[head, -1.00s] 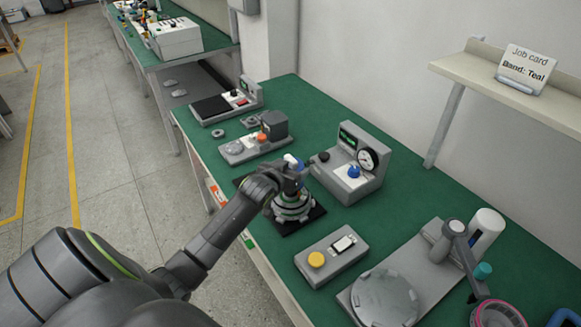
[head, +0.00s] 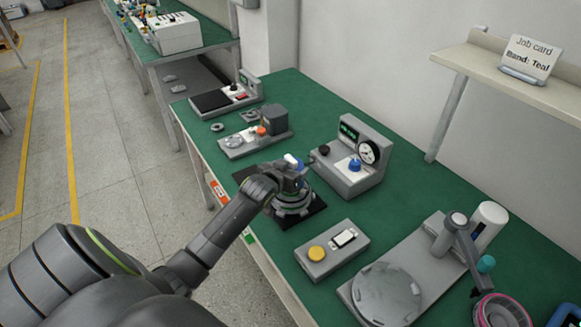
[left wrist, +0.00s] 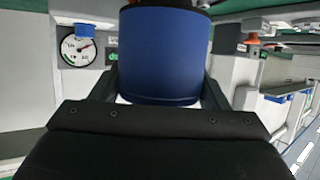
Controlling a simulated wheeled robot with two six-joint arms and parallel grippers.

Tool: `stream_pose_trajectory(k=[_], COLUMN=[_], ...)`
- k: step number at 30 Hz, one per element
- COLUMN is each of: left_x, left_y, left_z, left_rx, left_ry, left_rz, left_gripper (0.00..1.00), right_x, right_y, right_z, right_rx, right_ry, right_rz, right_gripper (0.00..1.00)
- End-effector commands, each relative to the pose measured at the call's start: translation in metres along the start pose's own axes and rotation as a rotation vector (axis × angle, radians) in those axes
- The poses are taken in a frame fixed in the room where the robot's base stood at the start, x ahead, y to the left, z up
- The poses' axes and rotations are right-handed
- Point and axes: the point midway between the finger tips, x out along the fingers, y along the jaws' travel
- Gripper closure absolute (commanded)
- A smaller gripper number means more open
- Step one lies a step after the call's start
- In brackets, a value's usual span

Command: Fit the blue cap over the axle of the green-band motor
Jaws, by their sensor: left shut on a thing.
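My left gripper (head: 291,172) is over the motor (head: 292,201), which stands on a black mat (head: 313,219) on the green bench. The motor is a grey round body; my gripper and arm hide its top and axle, and its band colour is hard to make out. In the left wrist view the blue cap (left wrist: 163,55) is a large blue cylinder between the fingers, and my left gripper is shut on it. In the head view only a small blue and white patch shows at the gripper. I cannot tell whether the cap touches the axle. My right gripper is out of view.
A grey gauge box (head: 352,170) with a blue knob stands just right of the motor. A box with a yellow button (head: 317,253) is in front, and a grey fixture with a round plate (head: 386,295) is nearer. A job card (head: 530,58) on the shelf reads "Band: Teal".

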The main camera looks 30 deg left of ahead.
Motion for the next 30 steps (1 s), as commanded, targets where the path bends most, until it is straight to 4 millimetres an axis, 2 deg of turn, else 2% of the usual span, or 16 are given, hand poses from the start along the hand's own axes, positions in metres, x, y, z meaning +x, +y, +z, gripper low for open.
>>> stream_pose_trajectory(k=[11,24,30], left_x=[0.001,0.009,0.009], left_y=[0.0,0.0,0.001], left_z=[0.001,0.02,0.021], left_rx=[0.0,0.0,0.0], left_ry=[0.002,0.001,0.002], left_rz=[0.0,0.0,0.001], left_gripper=[0.58,0.58,0.58], right_x=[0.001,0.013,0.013], right_y=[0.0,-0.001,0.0], right_z=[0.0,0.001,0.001], right_rx=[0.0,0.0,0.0], right_ry=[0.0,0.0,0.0], right_rz=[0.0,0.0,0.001], right_gripper=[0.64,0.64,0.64])
